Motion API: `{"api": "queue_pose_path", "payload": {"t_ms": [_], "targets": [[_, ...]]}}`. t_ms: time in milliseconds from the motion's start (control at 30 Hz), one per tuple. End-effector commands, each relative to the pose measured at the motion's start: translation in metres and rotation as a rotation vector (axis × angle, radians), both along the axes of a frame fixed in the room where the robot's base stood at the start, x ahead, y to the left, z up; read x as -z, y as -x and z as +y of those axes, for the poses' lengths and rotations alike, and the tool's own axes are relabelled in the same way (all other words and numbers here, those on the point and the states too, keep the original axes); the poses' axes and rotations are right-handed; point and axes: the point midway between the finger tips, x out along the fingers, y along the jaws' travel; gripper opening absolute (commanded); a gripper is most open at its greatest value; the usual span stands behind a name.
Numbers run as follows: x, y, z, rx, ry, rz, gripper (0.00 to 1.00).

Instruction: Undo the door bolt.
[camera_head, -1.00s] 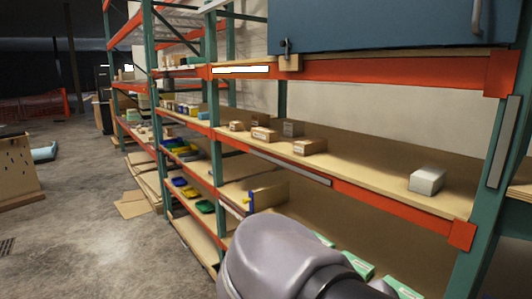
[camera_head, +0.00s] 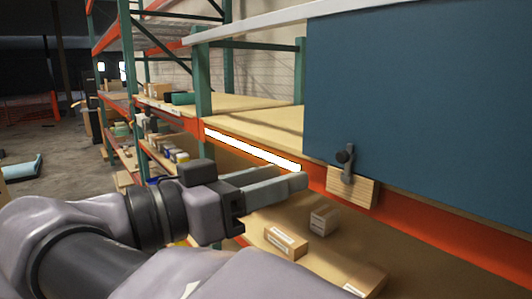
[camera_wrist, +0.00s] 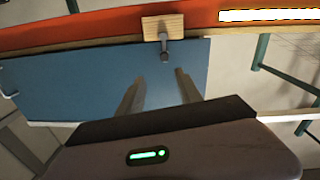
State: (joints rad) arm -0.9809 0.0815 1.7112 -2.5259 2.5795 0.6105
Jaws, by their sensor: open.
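The door bolt (camera_head: 347,163) is a dark metal latch with a round knob, at the lower left corner of the blue door (camera_head: 420,120). It sits against a small wooden block (camera_head: 352,187) on the orange beam. My gripper (camera_head: 285,180) is open and empty, to the left of the bolt and apart from it in the head view. In the wrist view the bolt (camera_wrist: 165,47) shows at top centre, beyond the two fingers of my gripper (camera_wrist: 158,82). The wrist picture shows the door (camera_wrist: 70,82) upside down.
Orange and green shelving runs behind and below the door. A glowing white strip (camera_head: 250,149) lies along the beam. Small cartons (camera_head: 285,243) stand on the shelf under my gripper. A green upright (camera_head: 203,85) stands left of the door. Open floor lies at far left.

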Motion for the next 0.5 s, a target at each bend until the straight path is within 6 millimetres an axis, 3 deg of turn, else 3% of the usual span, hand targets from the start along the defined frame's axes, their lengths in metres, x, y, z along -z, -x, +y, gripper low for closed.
{"api": "queue_pose_path", "payload": {"t_ms": [100, 300, 500], "targets": [[0.0, -0.019, -0.033, 0.007, 0.0, 0.001, 0.42], [-0.002, -0.05, -0.08, 0.006, 0.0, 0.004, 0.42], [-0.002, -0.067, -0.105, 0.003, 0.0, 0.003, 0.42]]}}
